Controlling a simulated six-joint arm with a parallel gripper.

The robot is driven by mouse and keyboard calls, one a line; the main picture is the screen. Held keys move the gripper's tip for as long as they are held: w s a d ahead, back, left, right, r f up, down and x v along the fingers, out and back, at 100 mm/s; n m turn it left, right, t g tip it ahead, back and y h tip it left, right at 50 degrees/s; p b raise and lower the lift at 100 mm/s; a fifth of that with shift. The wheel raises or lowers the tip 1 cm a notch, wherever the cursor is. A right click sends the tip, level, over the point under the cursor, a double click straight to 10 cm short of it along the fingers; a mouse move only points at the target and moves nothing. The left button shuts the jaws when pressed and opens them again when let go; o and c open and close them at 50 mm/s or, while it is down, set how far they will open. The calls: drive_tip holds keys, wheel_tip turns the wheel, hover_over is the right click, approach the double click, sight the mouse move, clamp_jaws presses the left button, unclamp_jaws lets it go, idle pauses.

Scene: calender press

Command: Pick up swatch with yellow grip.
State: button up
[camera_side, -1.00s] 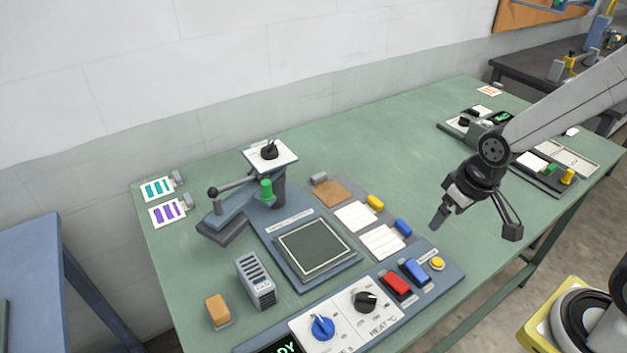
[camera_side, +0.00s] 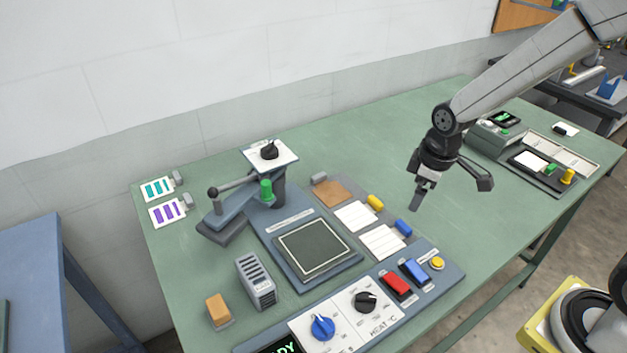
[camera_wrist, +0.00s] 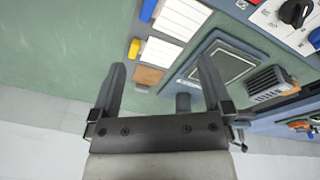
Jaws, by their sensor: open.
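The swatch with the yellow grip is a white sheet (camera_side: 355,216) with a yellow block (camera_side: 376,202) at its right end. It lies on a grey tray between a brown swatch and a white swatch with a blue grip. In the wrist view the white sheet (camera_wrist: 161,53) and its yellow grip (camera_wrist: 134,48) lie beyond the fingers. My gripper (camera_side: 417,202) is open and empty, above the table to the right of the yellow grip. In the wrist view my gripper (camera_wrist: 163,75) shows both fingers spread apart.
The white swatch with a blue grip (camera_side: 404,227) lies in front. The brown swatch (camera_side: 331,193) lies behind. The press plate (camera_side: 314,248) and its lever (camera_side: 228,188) stand left. A control panel (camera_side: 345,310) is in front. The table's middle (camera_side: 400,140) is clear.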

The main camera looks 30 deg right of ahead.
sight(361, 211)
drive_tip(key=w+f+n, duration=0.1)
drive_tip(key=w+n, duration=0.2)
drive_tip(key=w, duration=0.1)
drive_tip(key=w+d+f+n+g, duration=0.1)
drive_tip(key=w+f+n, duration=0.1)
drive_tip(key=w+n, duration=0.2)
drive_tip(key=w+d+f+n, duration=0.1)
drive_tip(key=w+f+n, duration=0.1)
drive_tip(key=w+n, duration=0.2)
drive_tip(key=shift+w+d+f+g, duration=0.15)
drive_tip(key=shift+w+d+g, duration=0.05)
drive_tip(key=shift+w+g, duration=0.1)
drive_tip(key=shift+w+d+f+n, duration=0.1)
drive_tip(key=shift+w+f+n, duration=0.2)
drive_tip(key=shift+n, duration=0.2)
drive_tip(key=shift+f, duration=3.85)
drive_tip(key=c, duration=1.2)
drive_tip(key=shift+r, duration=0.1)
drive_tip(key=shift+c, duration=0.2)
